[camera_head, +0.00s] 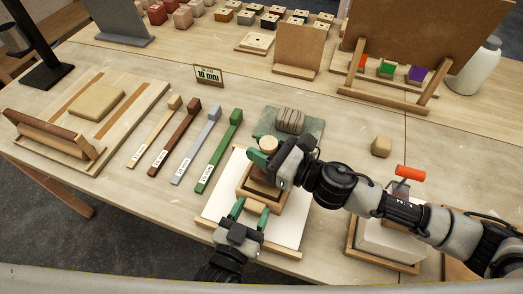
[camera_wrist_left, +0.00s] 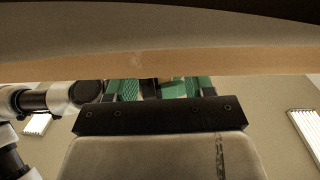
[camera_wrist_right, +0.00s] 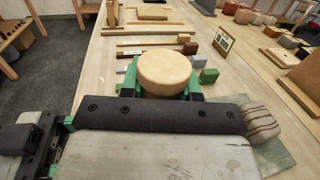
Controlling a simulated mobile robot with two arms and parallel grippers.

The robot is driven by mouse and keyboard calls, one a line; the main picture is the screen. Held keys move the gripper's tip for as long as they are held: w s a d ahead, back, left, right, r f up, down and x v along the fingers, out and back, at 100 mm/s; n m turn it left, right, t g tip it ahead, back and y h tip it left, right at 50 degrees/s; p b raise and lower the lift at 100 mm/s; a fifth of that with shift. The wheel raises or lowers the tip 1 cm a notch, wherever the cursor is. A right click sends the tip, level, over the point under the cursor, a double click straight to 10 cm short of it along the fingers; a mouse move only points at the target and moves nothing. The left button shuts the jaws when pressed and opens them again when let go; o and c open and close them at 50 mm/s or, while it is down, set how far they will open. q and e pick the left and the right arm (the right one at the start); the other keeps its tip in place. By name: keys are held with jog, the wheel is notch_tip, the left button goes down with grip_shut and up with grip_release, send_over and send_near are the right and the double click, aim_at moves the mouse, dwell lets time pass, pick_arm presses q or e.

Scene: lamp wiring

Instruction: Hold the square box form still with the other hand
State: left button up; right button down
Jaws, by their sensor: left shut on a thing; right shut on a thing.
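The square box form (camera_head: 246,187) is a wooden frame on a white board (camera_head: 288,228) at the table's near edge. My left gripper (camera_head: 251,206) is at the form's near side, its green fingers shut on a light wooden block-like part there, seemingly the form's handle. In the left wrist view its green fingers (camera_wrist_left: 160,88) show, but what they grip is mostly hidden. My right gripper (camera_head: 265,158) is above the form's far side, shut on a tool with a round wooden knob (camera_wrist_right: 165,72). The tool's lower part is hidden behind my gripper.
A green slab (camera_head: 262,124) with a striped stone (camera_head: 290,120) lies just behind. Several coloured thickness bars (camera_head: 220,150) lie to the left. A wooden tray with a white block (camera_head: 390,243) and an orange-handled roller (camera_head: 409,173) stand at right.

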aim_at(262, 139)
jog(key=shift+r, duration=0.3)
jog(key=shift+r, duration=2.95)
pick_arm(q)
jog(key=o, duration=1.1)
